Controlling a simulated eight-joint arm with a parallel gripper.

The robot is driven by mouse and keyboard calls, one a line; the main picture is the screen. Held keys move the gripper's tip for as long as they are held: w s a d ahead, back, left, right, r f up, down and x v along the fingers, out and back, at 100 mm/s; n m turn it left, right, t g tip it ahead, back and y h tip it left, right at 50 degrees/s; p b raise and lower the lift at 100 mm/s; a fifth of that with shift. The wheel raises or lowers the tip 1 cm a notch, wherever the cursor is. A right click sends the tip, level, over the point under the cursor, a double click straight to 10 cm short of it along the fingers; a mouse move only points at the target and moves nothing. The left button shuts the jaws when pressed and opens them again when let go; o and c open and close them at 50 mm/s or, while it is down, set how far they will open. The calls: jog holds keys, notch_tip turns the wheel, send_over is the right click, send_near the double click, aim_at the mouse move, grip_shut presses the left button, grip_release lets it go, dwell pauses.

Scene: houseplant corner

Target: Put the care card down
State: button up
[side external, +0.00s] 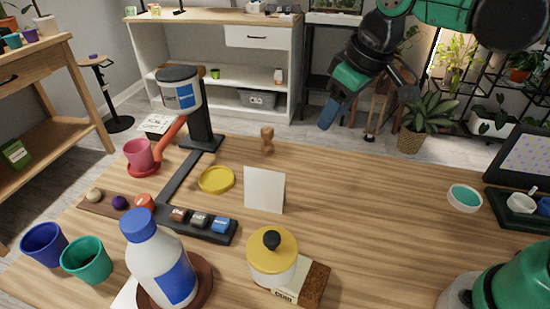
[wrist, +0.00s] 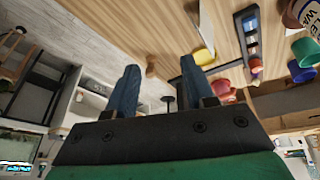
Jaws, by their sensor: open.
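A blank white card (side external: 264,190), which I take to be the care card, stands upright on the wooden table (side external: 370,220) near its middle. It looks slightly turned, and its far side is hidden. My gripper (side external: 349,122) is open and empty, raised beyond the table's back edge to the upper right of the card. It is well apart from the card. In the wrist view, my gripper (wrist: 160,75) shows two blue fingers spread apart with nothing between them.
A yellow saucer (side external: 216,180) and a small wooden figure (side external: 267,140) are near the card. A yellow-lidded jar (side external: 272,258) and a white bottle (side external: 160,265) stand in front. A black stand (side external: 202,125) rises at left. The table right of the card is mostly clear.

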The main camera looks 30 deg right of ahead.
jog(key=s+d+f+m+t, duration=0.3)
jog(key=s+d+f, duration=0.1)
jog(key=s+d, duration=0.1)
jog(key=shift+s+f+m+h, duration=0.25)
jog(key=shift+f+m+h, duration=0.05)
jog(key=shift+m, duration=0.1)
